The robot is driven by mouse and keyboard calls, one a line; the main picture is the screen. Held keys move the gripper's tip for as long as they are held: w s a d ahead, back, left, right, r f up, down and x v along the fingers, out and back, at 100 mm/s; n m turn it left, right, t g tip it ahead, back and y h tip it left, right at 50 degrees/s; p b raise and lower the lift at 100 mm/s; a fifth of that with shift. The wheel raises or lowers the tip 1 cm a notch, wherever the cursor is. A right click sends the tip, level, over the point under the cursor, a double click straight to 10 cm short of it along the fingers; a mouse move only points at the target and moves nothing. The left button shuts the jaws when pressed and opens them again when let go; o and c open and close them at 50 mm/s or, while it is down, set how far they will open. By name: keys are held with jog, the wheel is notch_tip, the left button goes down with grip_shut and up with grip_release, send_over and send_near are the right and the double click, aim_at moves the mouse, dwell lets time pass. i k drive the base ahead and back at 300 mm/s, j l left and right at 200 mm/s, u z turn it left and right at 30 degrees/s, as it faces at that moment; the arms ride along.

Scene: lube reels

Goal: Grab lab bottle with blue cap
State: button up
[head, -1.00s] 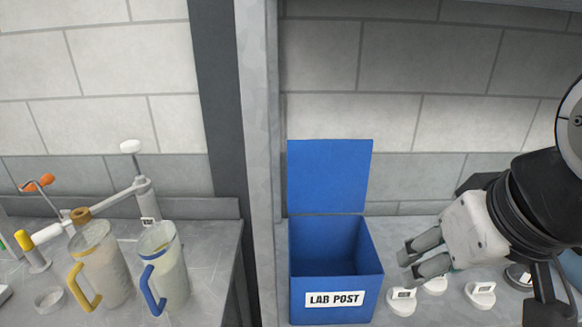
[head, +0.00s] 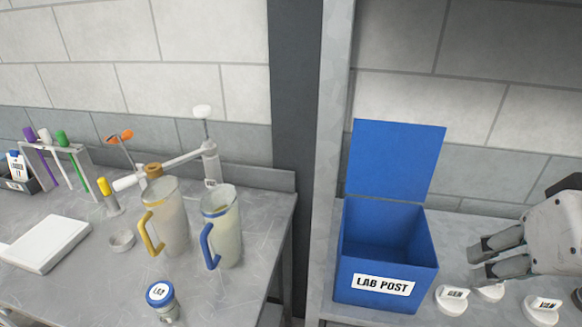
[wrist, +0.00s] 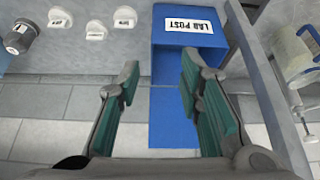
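A small clear lab bottle with a blue cap (head: 162,303) stands upright near the front edge of the left table in the head view. Its cap carries a white label, and its lower part is cut off by the picture's bottom edge. My gripper (head: 474,262) is far to the right of it, beside the blue LAB POST box. In the wrist view my gripper (wrist: 159,82) has its two fingers apart with nothing between them. I cannot make out the blue-capped bottle in the wrist view.
The open blue LAB POST box (head: 372,286) and a grey upright (head: 325,150) stand between bottle and gripper. Two jugs, with yellow (head: 165,222) and blue (head: 224,232) handles, stand behind the bottle. White labelled pieces (head: 452,300) lie right of the box. A white slab (head: 47,243) lies left.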

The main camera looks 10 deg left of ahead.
aim_at(169, 315)
jog(key=u, duration=1.6)
jog(key=i+j, duration=0.1)
jog(key=j, duration=0.2)
jog(key=i+j+z, duration=0.1)
jog(key=j, duration=0.2)
jog(key=i+j+z, duration=0.1)
jog(key=j, duration=0.2)
